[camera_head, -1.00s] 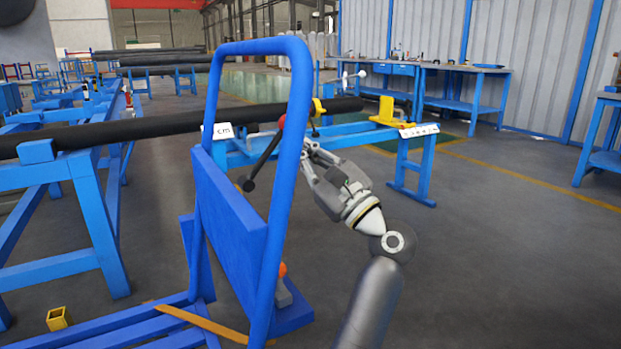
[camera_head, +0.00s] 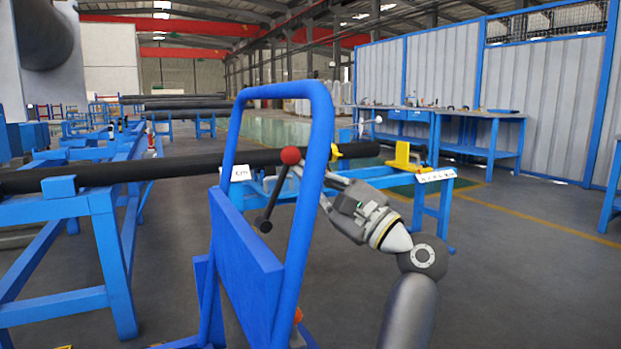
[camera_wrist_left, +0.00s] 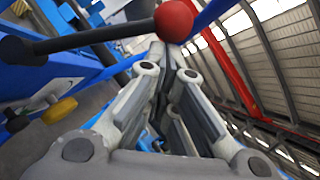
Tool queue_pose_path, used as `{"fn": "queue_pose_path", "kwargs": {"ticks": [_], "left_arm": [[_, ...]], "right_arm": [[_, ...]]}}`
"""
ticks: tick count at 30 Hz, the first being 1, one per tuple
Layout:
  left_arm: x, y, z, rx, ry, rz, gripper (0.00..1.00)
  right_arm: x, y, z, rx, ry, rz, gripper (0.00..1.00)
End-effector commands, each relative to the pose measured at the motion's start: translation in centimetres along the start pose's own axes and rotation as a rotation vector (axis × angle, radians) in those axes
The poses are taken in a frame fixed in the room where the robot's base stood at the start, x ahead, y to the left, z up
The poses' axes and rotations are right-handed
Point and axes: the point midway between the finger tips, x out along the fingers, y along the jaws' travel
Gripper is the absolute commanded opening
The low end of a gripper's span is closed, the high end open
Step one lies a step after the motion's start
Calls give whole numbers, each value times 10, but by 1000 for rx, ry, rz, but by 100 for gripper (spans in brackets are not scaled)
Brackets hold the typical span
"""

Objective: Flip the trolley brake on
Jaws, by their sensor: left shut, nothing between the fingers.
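A blue trolley (camera_head: 243,262) with a tall tubular handle frame stands in front of me. A black lever rod (camera_head: 275,194) with a red ball (camera_head: 291,155) on its upper end and a black knob (camera_head: 263,224) on its lower end shows at the frame. An orange knob (camera_head: 298,315) sits low on the trolley's base, partly cut off by the frame post. My left gripper (camera_head: 300,171) is shut and empty, its tips right by the red ball, partly behind the frame post. In the left wrist view the red ball (camera_wrist_left: 173,20) is just beyond the fingertips; contact cannot be told.
A dark pipe (camera_head: 130,170) lies across blue stands behind the trolley. A blue stand (camera_head: 432,220) with a yellow block (camera_head: 403,157) is beyond my left arm. Workbenches (camera_head: 490,118) line the back wall. The floor at the right is open.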

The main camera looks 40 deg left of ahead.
Motion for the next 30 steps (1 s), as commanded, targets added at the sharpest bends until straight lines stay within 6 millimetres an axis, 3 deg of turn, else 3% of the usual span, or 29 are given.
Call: {"fn": "queue_pose_path", "kwargs": {"ticks": [7,15,21,30], "left_arm": [[-6,0,0,1,0,-1,0],[-50,0,-1,3,2,-3,0],[-72,0,-1,1,1,-1,0],[-76,0,-1,1,0,0,0]], "right_arm": [[0,1,0,0,3,3,40],[0,0,0,0,2,2,40],[0,0,0,0,1,2,40],[0,0,0,0,1,1,40]]}}
